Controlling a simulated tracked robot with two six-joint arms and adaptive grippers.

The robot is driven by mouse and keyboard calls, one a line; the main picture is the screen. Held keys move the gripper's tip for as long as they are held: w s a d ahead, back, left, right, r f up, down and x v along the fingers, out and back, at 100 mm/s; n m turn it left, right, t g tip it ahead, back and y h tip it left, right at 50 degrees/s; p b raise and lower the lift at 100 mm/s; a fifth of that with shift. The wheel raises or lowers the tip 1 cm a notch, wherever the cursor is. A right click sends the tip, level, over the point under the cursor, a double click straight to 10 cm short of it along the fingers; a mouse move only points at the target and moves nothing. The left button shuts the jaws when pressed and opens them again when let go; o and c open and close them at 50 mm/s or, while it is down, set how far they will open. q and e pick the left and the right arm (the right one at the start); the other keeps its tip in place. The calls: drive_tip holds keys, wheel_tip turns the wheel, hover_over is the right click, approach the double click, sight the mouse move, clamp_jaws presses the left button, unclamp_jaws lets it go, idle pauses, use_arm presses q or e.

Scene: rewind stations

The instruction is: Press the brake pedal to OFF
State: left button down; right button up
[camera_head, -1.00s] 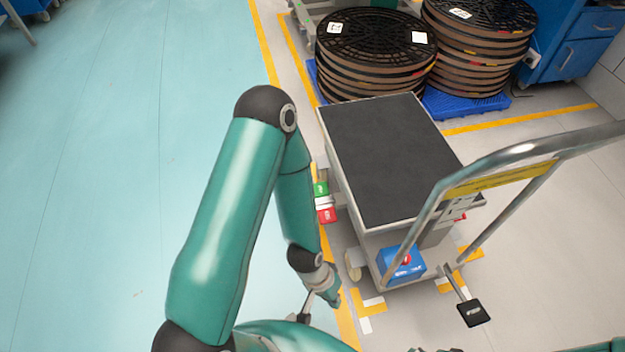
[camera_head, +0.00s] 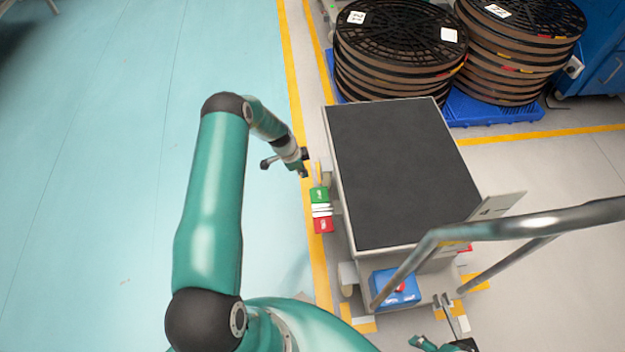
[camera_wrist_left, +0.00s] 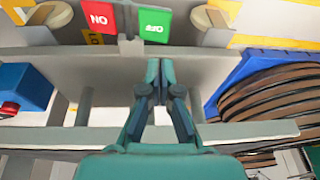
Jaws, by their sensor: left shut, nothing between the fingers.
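The brake pedal is a pair of plates on the left side of a cart, a green OFF plate (camera_head: 319,195) and a red ON plate (camera_head: 323,226). In the left wrist view the green plate (camera_wrist_left: 154,28) reads OFF and the red plate (camera_wrist_left: 101,17) reads ON, both upside down. My left gripper (camera_head: 304,172) is just beyond the green plate in the head view. Its closed, empty fingertips (camera_wrist_left: 160,65) appear just below the green plate in the left wrist view. I see no clear contact. A teal tip, probably my right gripper (camera_head: 424,343), shows at the bottom edge.
The cart has a dark deck (camera_head: 400,170), a metal push handle (camera_head: 530,225) and a blue box with a red button (camera_head: 397,288). Stacked reels (camera_head: 400,50) stand on a blue pallet behind it. The teal floor (camera_head: 90,200) at left is clear.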

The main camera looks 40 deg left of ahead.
sight(312, 189)
use_arm(q)
drive_tip(key=shift+w+a+r, duration=0.1)
drive_tip(key=shift+w+a, duration=0.05)
drive_tip(key=shift+a, duration=0.35)
drive_tip(key=b+x, duration=0.1)
drive_tip(key=x, duration=0.3)
drive_tip(key=b+x, duration=0.1)
drive_tip(key=x, duration=0.3)
drive_tip(key=a+b+x, duration=0.1)
drive_tip(key=x, duration=0.4)
drive_tip(key=shift+s+b, duration=0.25)
drive_tip(key=shift+b, duration=0.05)
drive_tip(key=shift+w+a+f, duration=0.1)
drive_tip(key=shift+f, duration=0.4)
